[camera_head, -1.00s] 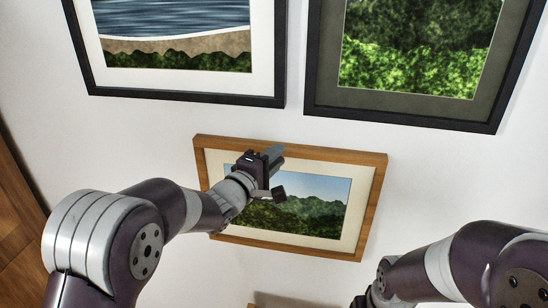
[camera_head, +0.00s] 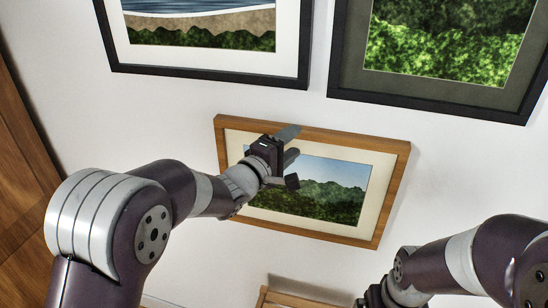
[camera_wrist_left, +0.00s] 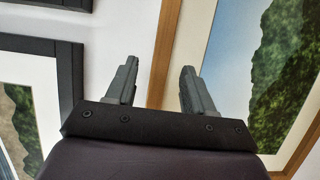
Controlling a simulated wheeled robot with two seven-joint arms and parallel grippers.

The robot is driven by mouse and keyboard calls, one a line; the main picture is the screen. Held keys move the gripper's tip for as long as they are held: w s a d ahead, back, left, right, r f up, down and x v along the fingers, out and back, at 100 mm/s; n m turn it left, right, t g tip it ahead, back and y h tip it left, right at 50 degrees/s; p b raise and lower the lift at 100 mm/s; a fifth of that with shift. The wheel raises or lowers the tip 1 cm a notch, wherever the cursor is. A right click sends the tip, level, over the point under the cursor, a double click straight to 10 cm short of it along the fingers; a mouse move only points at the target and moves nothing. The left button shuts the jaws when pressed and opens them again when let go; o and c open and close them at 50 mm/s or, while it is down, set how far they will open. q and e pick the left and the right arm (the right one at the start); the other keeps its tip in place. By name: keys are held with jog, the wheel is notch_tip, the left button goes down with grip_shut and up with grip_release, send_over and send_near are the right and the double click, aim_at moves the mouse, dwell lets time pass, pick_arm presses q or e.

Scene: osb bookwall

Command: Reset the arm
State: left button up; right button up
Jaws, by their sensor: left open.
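My left gripper (camera_head: 290,157) is open, in front of the wooden-framed landscape picture (camera_head: 316,233) on the white wall. Its arm comes in from the left and hides part of that picture. In the left wrist view the two grey fingers (camera_wrist_left: 159,66) stand apart with nothing between them. The wooden frame edge passes behind them; I cannot tell the gap to the wall. My right arm (camera_head: 465,262) is at the lower right, with part of its gripper (camera_head: 373,298) at the bottom edge. Its fingers are not clear.
Two black-framed pictures hang above, a shore scene (camera_head: 210,73) and green bushes (camera_head: 430,104). The top of another wooden frame (camera_head: 290,299) shows at the bottom. A brown wooden surface (camera_head: 20,190) stands at the left. Bare white wall (camera_head: 90,120) lies between.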

pick_arm(q)
jog(key=b+v, duration=0.3)
jog(key=v, duration=0.7)
jog(key=s+a+f+m+g+y, duration=0.35)
jog(key=a+f+m+y, duration=0.45)
jog(key=f, duration=0.4)
jog(key=s+a+f+m+g+y+b, duration=0.1)
jog(key=s+a+f+g, duration=0.1)
jog(key=s+f+g, duration=0.3)
jog(key=s+a+f+m+g, duration=0.1)
jog(key=s+f+m+g, duration=0.1)
jog(key=s+f+g, duration=0.3)
jog(key=s+f, duration=0.3)
jog(key=s, duration=0.3)
jog(key=shift+a+f+m+y+b, duration=0.3)
jog(key=shift+a+y+b, duration=0.05)
jog(key=shift+y, duration=0.05)
